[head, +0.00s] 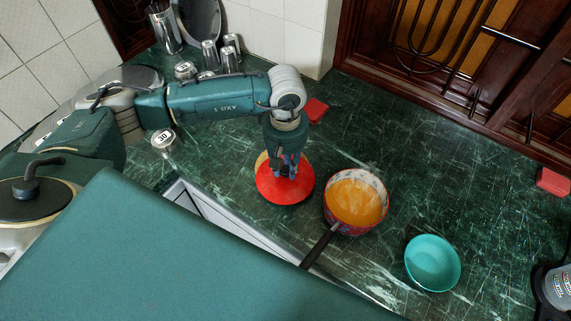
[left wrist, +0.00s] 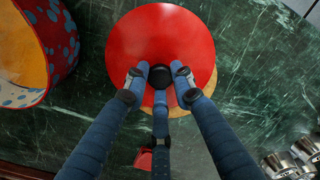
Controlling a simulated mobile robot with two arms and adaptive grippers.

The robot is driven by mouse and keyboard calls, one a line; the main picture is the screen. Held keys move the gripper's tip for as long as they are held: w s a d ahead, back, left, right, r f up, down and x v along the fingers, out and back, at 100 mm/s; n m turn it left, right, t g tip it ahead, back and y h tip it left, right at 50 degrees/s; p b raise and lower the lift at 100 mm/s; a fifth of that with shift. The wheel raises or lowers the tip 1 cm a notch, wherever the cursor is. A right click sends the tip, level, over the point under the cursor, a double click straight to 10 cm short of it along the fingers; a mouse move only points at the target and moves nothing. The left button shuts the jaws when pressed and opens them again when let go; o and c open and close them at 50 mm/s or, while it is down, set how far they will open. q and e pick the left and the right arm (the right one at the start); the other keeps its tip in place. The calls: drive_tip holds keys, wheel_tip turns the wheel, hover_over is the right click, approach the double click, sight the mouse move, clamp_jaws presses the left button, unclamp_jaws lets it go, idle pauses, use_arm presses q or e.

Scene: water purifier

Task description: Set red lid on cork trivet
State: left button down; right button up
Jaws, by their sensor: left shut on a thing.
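The red lid (head: 283,187) is a round disc with a dark knob in the middle. It also shows in the left wrist view (left wrist: 150,35). My left gripper (head: 288,172) is shut on the lid's black knob (left wrist: 182,75), with its blue fingers around it. The cork trivet (head: 261,160) is mostly hidden under the lid, with a tan edge showing; that edge also shows in the left wrist view (left wrist: 203,99). The lid is over the trivet, slightly off its centre. I cannot tell whether they touch. My right gripper is not in view.
A saucepan (head: 355,200) with orange inside and a dark handle stands right of the lid. A teal bowl (head: 432,263) is further right. Red blocks (head: 315,110) lie on the green counter (head: 440,170). Metal canisters (head: 209,54) stand at the back left. Counter beyond the saucepan is clear.

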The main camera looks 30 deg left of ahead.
sight(286, 169)
use_arm(q)
drive_tip(key=shift+f, duration=0.15)
drive_tip(key=c, duration=1.5)
unclamp_jaws()
drive_tip(key=shift+o, duration=0.2)
drive_tip(key=shift+r, duration=0.25)
drive_tip(key=shift+w+r+b, duration=0.1)
drive_tip(key=shift+r+b, duration=0.2)
wheel_tip(286, 169, up, 11)
drive_tip(key=b, duration=0.3)
drive_tip(key=shift+r, duration=0.15)
